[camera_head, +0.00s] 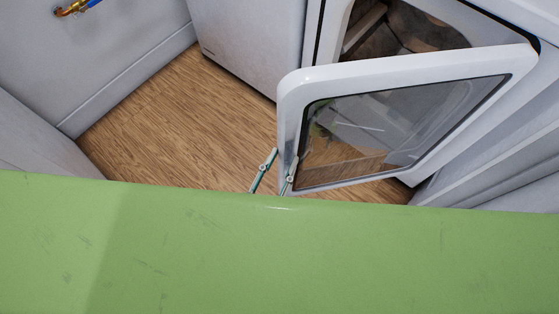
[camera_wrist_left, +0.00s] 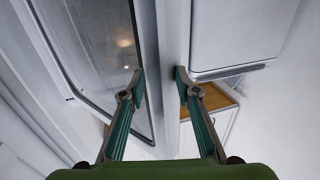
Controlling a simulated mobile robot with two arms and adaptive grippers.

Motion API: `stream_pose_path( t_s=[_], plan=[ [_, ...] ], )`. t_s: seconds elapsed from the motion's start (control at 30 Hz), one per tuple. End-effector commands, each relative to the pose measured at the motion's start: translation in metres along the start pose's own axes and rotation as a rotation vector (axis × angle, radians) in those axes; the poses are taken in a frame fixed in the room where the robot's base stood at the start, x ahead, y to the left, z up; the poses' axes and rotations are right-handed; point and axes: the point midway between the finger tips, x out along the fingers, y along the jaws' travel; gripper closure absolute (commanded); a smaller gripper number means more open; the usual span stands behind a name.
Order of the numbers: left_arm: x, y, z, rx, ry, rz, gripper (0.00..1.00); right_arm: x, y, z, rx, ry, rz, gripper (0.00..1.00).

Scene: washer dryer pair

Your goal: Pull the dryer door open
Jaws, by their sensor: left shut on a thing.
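The dryer door (camera_head: 290,100) is a white frame around a dark glass pane and stands partly open, swung out from the dryer. The dryer's opening (camera_head: 425,28) shows behind it, with the drum partly in view. My left gripper (camera_head: 283,160) is at the door's lower left edge, one finger on each side of it. In the left wrist view, my left gripper (camera_wrist_left: 160,74) is shut on the white door edge (camera_wrist_left: 148,25), with the glass to the left. My right gripper is not in view.
A white appliance (camera_head: 250,38) stands left of the dryer. Wood floor (camera_head: 170,110) is bare in front of it. A white wall with a brass tap (camera_head: 72,9) is at the upper left. My green body hides the lower part of the head view.

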Motion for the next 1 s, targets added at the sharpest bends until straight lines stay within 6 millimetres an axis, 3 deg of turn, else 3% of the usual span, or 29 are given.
stream_pose_path(
  t_s=[0.03,0.37,0.8,1.0],
  plan=[
    [0.001,0.010,-0.001,-0.004,-0.002,0.017,0.85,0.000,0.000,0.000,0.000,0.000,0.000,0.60],
    [-0.009,0.010,0.000,-0.004,-0.004,0.017,0.85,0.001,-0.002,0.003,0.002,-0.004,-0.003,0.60],
    [-0.097,0.001,0.001,-0.003,-0.003,0.004,0.85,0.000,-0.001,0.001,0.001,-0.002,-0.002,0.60],
    [-0.118,-0.001,0.000,-0.003,0.001,0.001,0.85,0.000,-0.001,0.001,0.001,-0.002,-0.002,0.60]
  ],
)
